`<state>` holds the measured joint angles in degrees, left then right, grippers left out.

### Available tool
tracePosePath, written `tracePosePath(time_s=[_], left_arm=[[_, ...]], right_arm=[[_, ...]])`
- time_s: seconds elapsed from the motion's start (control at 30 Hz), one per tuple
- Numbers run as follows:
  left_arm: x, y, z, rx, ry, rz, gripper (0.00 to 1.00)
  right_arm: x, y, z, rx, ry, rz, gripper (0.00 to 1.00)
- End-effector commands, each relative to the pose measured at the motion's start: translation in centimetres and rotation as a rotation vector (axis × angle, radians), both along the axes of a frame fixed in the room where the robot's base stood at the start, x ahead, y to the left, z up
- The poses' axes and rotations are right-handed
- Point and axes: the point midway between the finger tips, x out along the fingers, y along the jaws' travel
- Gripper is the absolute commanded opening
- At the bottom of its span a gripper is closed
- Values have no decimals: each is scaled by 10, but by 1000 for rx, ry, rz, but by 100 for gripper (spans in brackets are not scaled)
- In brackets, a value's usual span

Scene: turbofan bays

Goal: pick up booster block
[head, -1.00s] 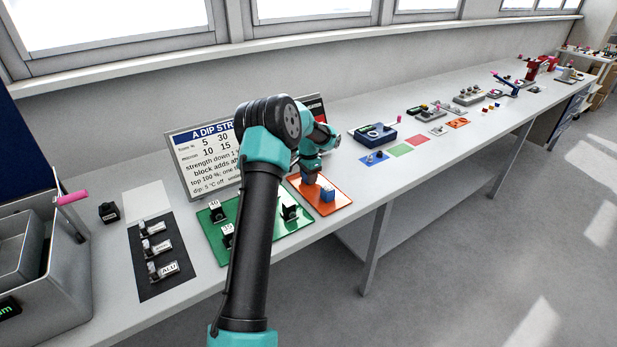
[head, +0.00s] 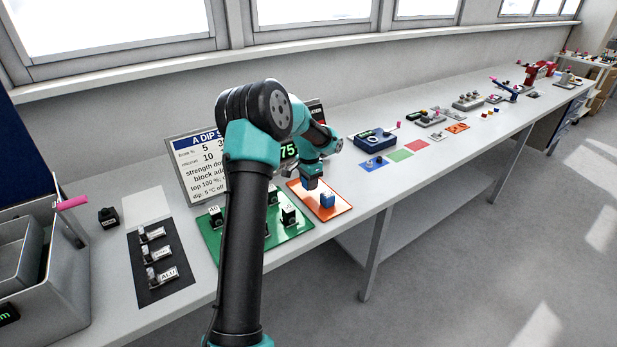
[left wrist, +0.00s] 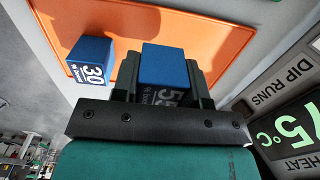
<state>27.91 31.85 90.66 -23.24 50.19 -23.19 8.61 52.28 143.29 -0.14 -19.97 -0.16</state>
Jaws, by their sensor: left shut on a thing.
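In the left wrist view a blue block marked 55 (left wrist: 163,66) sits between the fingers of my left gripper (left wrist: 163,75). My left gripper is shut on it; part of the block's lower face lies in the shade of the jaws. In the head view the left gripper (head: 311,183) hangs over the orange mat (head: 340,203), and the block in it is hidden. A second blue block, marked 30 (left wrist: 90,62), stands on the orange mat beside the gripper. It also shows in the head view (head: 327,200). My right gripper is not in view.
A green mat (head: 300,229) with several black blocks lies left of the orange mat, partly behind my arm. The dip strength sign (head: 190,165) stands behind. A blue device (head: 375,138) and small coloured mats lie to the right.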

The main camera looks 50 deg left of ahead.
Motion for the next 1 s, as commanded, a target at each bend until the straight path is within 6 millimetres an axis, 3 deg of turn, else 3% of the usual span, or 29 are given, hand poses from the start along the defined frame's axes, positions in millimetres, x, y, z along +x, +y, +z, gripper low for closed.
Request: tracePosePath(time_s=[0.3,0.5,1.0], left_arm=[[-44,-49,7,-1,0,-1,15],[-63,-72,9,-1,0,-1,15],[-71,-80,10,0,0,1,15]], right_arm=[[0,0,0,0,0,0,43],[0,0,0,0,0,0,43],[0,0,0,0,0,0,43]])
